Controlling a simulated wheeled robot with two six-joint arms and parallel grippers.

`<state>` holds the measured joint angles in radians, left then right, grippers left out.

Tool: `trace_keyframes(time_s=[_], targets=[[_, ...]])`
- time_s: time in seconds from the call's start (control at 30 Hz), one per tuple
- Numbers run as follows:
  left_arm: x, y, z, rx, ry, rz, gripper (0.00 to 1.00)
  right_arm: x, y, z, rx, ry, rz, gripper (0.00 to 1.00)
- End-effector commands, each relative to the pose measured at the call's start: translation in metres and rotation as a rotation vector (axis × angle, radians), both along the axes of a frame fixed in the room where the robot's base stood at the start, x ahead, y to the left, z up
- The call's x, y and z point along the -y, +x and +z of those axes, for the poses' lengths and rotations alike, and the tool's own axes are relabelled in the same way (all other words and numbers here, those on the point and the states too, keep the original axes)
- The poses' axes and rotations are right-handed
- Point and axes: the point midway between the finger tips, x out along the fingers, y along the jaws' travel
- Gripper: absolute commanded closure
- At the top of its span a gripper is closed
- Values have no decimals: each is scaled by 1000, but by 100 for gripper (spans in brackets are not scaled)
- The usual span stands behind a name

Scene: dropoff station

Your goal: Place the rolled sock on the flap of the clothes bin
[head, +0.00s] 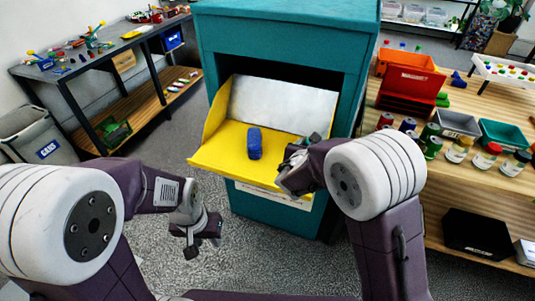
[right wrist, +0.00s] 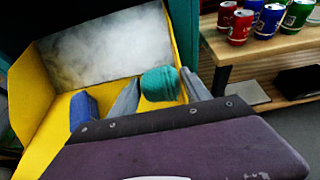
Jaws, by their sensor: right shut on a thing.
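The clothes bin (head: 285,45) is a teal cabinet with a yellow flap (head: 215,150) hinged open at its front. A teal rounded bundle, which looks like the rolled sock (right wrist: 160,83), sits between the fingers of my right gripper (right wrist: 160,95). The gripper is shut on it over the right part of the flap. In the head view the right gripper (head: 296,160) mostly hides the bundle. A blue block-like item (head: 254,143) lies on the flap, left of this gripper. My left gripper (head: 203,247) hangs empty in front of the bin, its fingers apart.
A wooden table (head: 450,200) at the right holds cans, jars, an orange bin (head: 405,65) and trays, close to my right arm. A dark workbench (head: 100,65) stands at the left, with a grey bin (head: 40,135) beside it. Grey floor is free between the workbench and clothes bin.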

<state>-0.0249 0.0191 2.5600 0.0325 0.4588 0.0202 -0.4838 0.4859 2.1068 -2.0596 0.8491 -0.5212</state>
Motion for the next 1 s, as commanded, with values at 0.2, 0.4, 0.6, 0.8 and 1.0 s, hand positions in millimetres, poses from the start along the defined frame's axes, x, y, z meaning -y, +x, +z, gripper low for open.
trace_keyframes(time_s=[0.2,0.4,0.6,0.8,1.0], targets=[[0,0,9,0,0,0,64,-57,26,-37,-2,-2,4,90],[0,0,11,0,0,0,64,-87,42,-58,-1,-1,2,90],[0,0,10,0,0,0,64,-91,44,-66,-2,-2,1,90],[0,0,9,0,0,0,64,-91,44,-98,-2,-2,0,90],[0,0,9,0,0,0,64,-91,44,-101,0,0,0,90]])
